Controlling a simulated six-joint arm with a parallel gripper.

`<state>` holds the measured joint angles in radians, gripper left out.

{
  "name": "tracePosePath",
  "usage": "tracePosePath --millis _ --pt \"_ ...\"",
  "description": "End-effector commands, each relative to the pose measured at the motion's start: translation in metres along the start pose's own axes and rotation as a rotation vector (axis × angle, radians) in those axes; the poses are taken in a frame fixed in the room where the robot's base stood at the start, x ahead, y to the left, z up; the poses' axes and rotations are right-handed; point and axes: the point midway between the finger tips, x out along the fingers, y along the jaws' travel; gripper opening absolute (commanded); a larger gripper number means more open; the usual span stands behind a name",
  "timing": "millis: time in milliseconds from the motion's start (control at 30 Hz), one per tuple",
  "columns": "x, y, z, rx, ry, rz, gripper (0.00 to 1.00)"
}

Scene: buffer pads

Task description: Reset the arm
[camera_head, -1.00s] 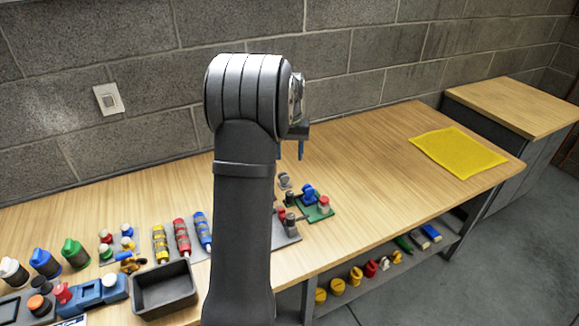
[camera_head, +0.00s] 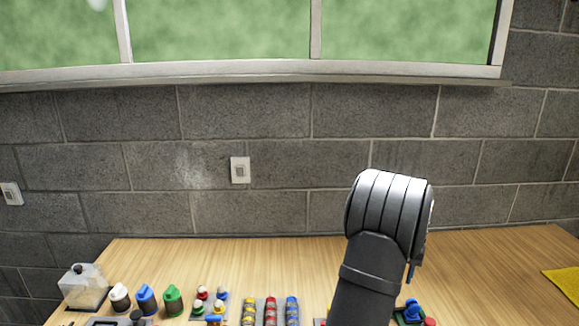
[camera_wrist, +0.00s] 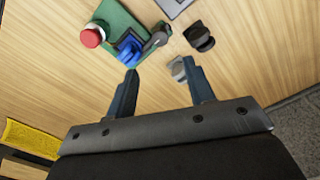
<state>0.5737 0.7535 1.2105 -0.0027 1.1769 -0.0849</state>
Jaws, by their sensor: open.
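My gripper (camera_wrist: 164,88) shows in the wrist view with its two dark blue fingers apart and nothing between them. It is above the wooden bench, near a green pad (camera_wrist: 120,35) that carries a red-topped piece (camera_wrist: 92,36) and a blue piece (camera_wrist: 129,49). A grey piece (camera_wrist: 179,69) lies on the wood just beyond the right finger, partly hidden by it. In the head view my arm stands at the right of the bench and hides most of my gripper; a bit of blue finger (camera_head: 410,272) shows beside it.
Green (camera_head: 173,299), blue (camera_head: 147,298) and white (camera_head: 120,297) capped bottles stand farther left, beside a clear container (camera_head: 84,287). A yellow mat (camera_head: 567,284) is at the right. The bench's back is clear before the wall.

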Motion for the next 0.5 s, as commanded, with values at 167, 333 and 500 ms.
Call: tracePosePath --millis 167,333,500 --pt "0.038 0.0 0.001 0.0 -0.004 0.0 0.49" --pt "0.07 0.0 0.001 0.0 -0.004 0.0 0.49" --pt "0.096 0.0 0.001 0.0 -0.002 0.0 0.49"
